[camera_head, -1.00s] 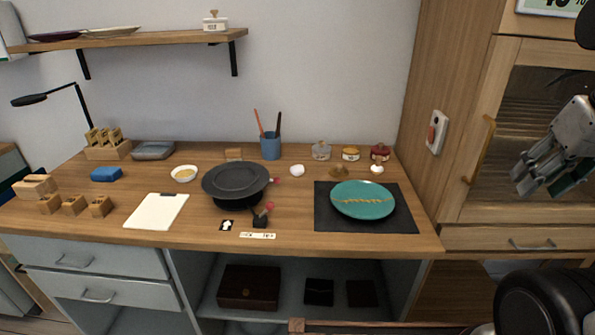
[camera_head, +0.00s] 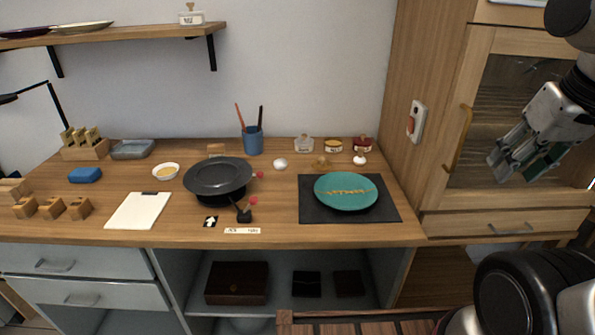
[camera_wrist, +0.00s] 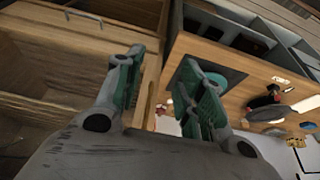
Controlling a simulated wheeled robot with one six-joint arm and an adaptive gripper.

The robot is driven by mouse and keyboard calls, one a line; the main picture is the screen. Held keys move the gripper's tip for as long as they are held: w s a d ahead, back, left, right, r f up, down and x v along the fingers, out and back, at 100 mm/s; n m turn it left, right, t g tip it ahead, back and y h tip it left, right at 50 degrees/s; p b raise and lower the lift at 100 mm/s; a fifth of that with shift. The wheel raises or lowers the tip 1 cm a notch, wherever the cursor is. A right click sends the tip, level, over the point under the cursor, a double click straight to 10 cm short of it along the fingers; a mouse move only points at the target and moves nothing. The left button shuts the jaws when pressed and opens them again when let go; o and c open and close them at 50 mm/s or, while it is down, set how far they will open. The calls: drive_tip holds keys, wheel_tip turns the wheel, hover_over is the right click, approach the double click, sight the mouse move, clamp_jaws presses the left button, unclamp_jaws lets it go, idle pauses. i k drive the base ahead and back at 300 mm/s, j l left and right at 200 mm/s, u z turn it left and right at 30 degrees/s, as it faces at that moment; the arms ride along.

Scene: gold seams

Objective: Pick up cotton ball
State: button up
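A small white ball (camera_head: 281,164), which looks like the cotton ball, lies on the wooden desk (camera_head: 290,232) behind the black mat and right of the black bowl. Another small white item (camera_head: 360,160) sits near the back right, below the red-lidded jar; I cannot tell exactly what it is. My gripper (camera_head: 508,165) is raised at the right in front of the cabinet, well away from both. In the wrist view my gripper (camera_wrist: 165,85) has its fingers spread with nothing between them. I cannot make out the cotton ball surely in the wrist view.
A teal plate with a gold seam (camera_head: 346,184) lies on a black mat (camera_head: 390,213). A wide black bowl (camera_head: 218,178), a blue brush cup (camera_head: 253,140) and small jars (camera_head: 333,145) stand around. The cabinet (camera_head: 520,110) borders the desk's right side.

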sight(280, 164)
drive_tip(key=i+j, duration=0.1)
drive_tip(key=j, duration=0.25)
drive_tip(key=i+j, duration=0.15)
drive_tip(key=j, duration=0.15)
drive_tip(key=i+j, duration=0.1)
drive_tip(key=j, duration=0.25)
drive_tip(key=i+j, duration=0.15)
drive_tip(key=j, duration=0.15)
